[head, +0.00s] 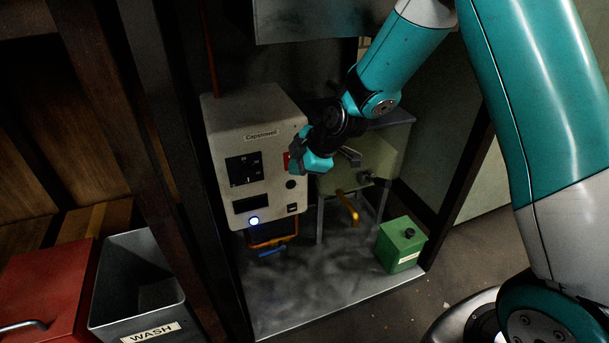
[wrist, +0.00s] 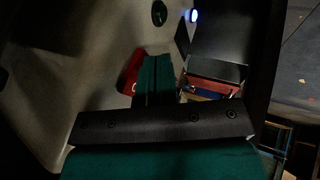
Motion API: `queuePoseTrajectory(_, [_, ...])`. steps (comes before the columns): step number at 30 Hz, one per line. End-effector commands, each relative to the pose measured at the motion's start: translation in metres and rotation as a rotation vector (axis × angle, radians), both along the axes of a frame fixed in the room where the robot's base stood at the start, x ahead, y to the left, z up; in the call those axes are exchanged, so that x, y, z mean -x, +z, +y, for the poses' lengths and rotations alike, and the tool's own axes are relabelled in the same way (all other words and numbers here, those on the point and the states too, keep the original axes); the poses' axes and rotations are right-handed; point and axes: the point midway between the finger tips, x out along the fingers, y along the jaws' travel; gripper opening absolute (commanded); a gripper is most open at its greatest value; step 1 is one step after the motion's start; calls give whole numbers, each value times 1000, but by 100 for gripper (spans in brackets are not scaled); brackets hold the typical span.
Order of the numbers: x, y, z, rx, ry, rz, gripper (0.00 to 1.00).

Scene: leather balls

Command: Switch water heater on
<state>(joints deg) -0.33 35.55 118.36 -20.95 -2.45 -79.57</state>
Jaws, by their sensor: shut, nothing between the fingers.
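The water heater (head: 225,122) is a pale box with a nameplate, a black panel (head: 243,169) and a round blue-white light (head: 254,221), which is lit. A red part, seemingly its switch (head: 286,161), is on the front near the right edge, partly hidden by my gripper (head: 296,163). My gripper is shut and empty, its fingertips close to the red part; I cannot tell whether they touch. In the wrist view the shut teal fingers (wrist: 154,72) lie just beside the red part (wrist: 131,73). The lit light (wrist: 194,16) shows near the top there.
A pale tank (head: 355,175) with an orange-handled tap (head: 347,208) stands right of the heater. A green can (head: 400,246) sits on the metal tray floor (head: 320,290). A grey WASH bin (head: 137,275) and a red box (head: 45,290) are at left, beyond a dark post (head: 175,190).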

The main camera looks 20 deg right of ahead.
Motion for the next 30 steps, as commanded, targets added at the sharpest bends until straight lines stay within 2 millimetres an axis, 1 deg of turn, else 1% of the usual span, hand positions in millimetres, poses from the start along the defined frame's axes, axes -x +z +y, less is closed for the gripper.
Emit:
queuePoseTrajectory(10, [-2,0,0,0,-1,0,0])
queuePoseTrajectory(14, [-6,-6,0,-1,-1,-48,0])
queuePoseTrajectory(16, [-7,-1,0,-1,-1,-56,0])
queuePoseTrajectory(23, [-7,0,0,-1,-1,-55,0])
queuePoseTrajectory(30, [-7,11,0,-1,0,-56,0])
